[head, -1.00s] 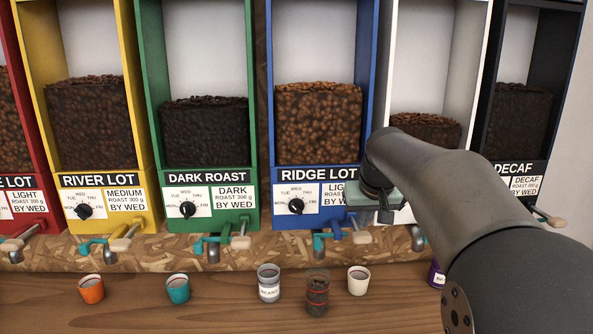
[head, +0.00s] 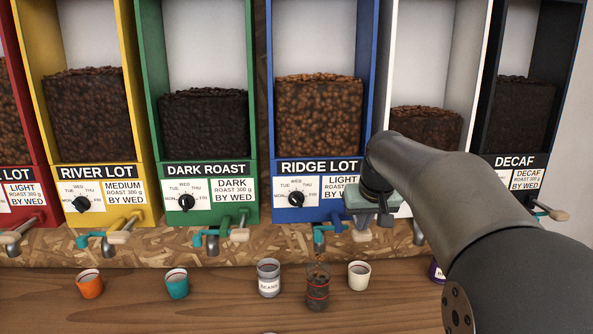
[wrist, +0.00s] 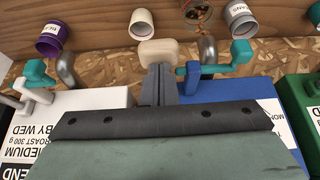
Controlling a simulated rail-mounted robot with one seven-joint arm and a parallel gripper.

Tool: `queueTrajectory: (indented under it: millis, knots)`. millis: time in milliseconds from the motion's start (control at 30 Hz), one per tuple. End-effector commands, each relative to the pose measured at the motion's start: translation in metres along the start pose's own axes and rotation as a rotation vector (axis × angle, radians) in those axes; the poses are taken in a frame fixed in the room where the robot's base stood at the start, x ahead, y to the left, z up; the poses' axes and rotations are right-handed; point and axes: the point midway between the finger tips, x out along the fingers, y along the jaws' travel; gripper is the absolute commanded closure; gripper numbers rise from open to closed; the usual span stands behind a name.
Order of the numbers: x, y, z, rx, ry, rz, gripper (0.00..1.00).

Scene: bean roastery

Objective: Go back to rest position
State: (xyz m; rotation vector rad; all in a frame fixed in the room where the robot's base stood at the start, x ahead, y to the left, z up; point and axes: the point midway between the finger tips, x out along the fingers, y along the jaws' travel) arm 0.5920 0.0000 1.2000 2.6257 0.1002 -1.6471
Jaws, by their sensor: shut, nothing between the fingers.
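My gripper (head: 385,216) is shut and empty, in front of the blue RIDGE LOT dispenser's right edge in the head view. In the wrist view its closed fingers (wrist: 158,85) point at a cream lever handle (wrist: 157,52); whether they touch it is unclear. The handle also shows in the head view (head: 361,236). A clear glass with red lines (head: 317,292) stands below the RIDGE LOT dispenser (head: 319,168), partly filled with dark beans. Some beans show above its rim, below the spout. My arm hides part of the white dispenser.
Several dispensers stand in a row above a chipboard ledge (head: 150,247), with levers and spouts sticking out. On the wooden counter stand an orange cup (head: 89,286), a teal cup (head: 177,286), a grey BEANS can (head: 268,281), a cream cup (head: 359,277) and a purple cup (head: 437,272).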

Motion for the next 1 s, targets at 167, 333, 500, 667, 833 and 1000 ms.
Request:
queueTrajectory:
  millis: [167,333,500,667,833,1000]
  knots:
    - [0.0064,0.0002,0.0031,0.0,-0.001,0.0,1.0]
    - [0.0112,0.0002,0.0054,0.0,-0.001,0.0,1.0]
    - [0.0097,0.0002,0.0047,0.0,-0.001,0.0,1.0]
    - [0.0097,0.0002,0.0047,0.0,-0.001,0.0,1.0]
    - [0.0096,0.0002,0.0047,0.0,-0.001,0.0,1.0]
    - [0.0096,0.0001,0.0047,0.0,-0.001,0.0,1.0]
